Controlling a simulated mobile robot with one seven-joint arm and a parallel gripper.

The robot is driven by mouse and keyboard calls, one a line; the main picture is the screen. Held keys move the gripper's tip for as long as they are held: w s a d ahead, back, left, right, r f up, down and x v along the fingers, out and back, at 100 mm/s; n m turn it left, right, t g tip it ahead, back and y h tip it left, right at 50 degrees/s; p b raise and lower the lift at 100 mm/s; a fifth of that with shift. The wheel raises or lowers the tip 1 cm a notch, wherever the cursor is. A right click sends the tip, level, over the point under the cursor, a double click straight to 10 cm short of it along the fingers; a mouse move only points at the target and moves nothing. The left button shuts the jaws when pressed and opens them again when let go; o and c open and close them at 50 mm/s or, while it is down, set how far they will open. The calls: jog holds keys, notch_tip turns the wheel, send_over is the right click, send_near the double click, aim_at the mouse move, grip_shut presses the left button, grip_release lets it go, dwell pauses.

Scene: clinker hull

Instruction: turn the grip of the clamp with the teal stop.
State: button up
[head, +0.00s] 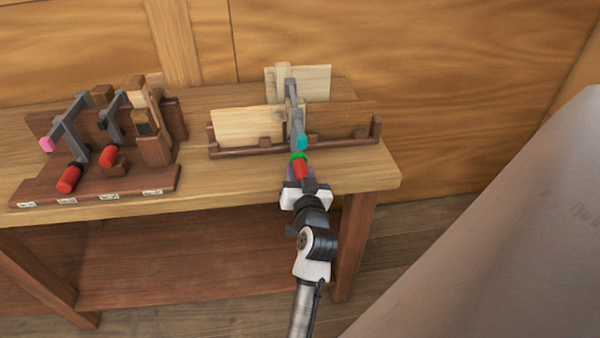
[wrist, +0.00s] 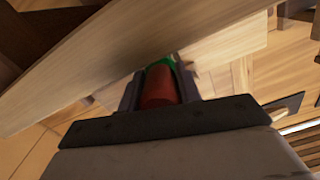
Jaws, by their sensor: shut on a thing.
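The clamp with the teal stop (head: 301,142) stands at the wooden boards in the middle of the bench. Its grey bar (head: 291,92) runs back from the stop over the boards. Its red grip (head: 301,170) has a green collar (head: 298,156) and points toward me. My gripper (head: 303,182) is shut on this red grip. In the wrist view the red grip (wrist: 160,86) lies between the two fingers of my gripper (wrist: 160,92), with the green collar just beyond. The far end of the clamp is partly hidden by the boards.
A pale board (head: 247,125) and a brown board (head: 350,115) stand in a low wooden holder (head: 240,152). At left a rack (head: 95,190) holds other clamps, one with a pink stop (head: 47,144). A large grey surface (head: 500,230) rises at right. The bench front (head: 230,180) is clear.

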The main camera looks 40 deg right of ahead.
jog(key=o, duration=1)
jog(key=shift+s+a+f, duration=0.1)
jog(key=shift+s+a, duration=0.1)
jog(key=shift+s, duration=0.2)
jog(key=b+v, duration=0.4)
jog(key=v, duration=0.9)
jog(key=shift+w, duration=0.15)
